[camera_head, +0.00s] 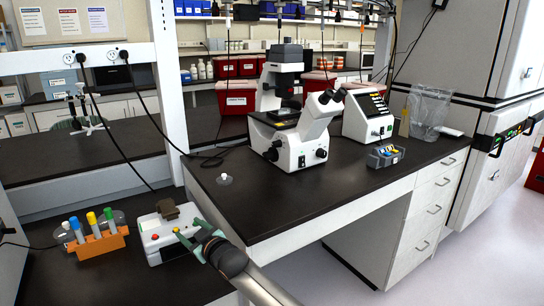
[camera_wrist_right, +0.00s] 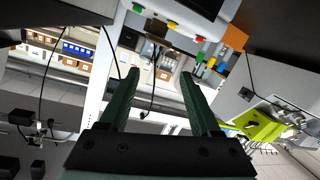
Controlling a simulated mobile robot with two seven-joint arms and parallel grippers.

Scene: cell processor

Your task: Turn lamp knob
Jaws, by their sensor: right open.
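The white microscope (camera_head: 294,147) stands on the dark bench, with black round knobs (camera_head: 302,161) low on its side. I cannot tell which knob is the lamp knob. A small white device (camera_head: 165,235) with coloured buttons and a brown top piece sits on the lower bench at the front left. Its edge with green, red and yellow buttons shows at the top of the right wrist view (camera_wrist_right: 184,18). My right gripper (camera_head: 188,237) is open, its two green fingers apart and empty, close beside this device and away from the microscope. My left gripper is not in view.
An orange rack (camera_head: 96,245) with several capped tubes stands left of the device. A white monitor unit (camera_head: 368,118) and a grey box with coloured items (camera_head: 386,156) are right of the microscope. The bench front (camera_head: 262,208) is mostly clear. Black cables hang at the left.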

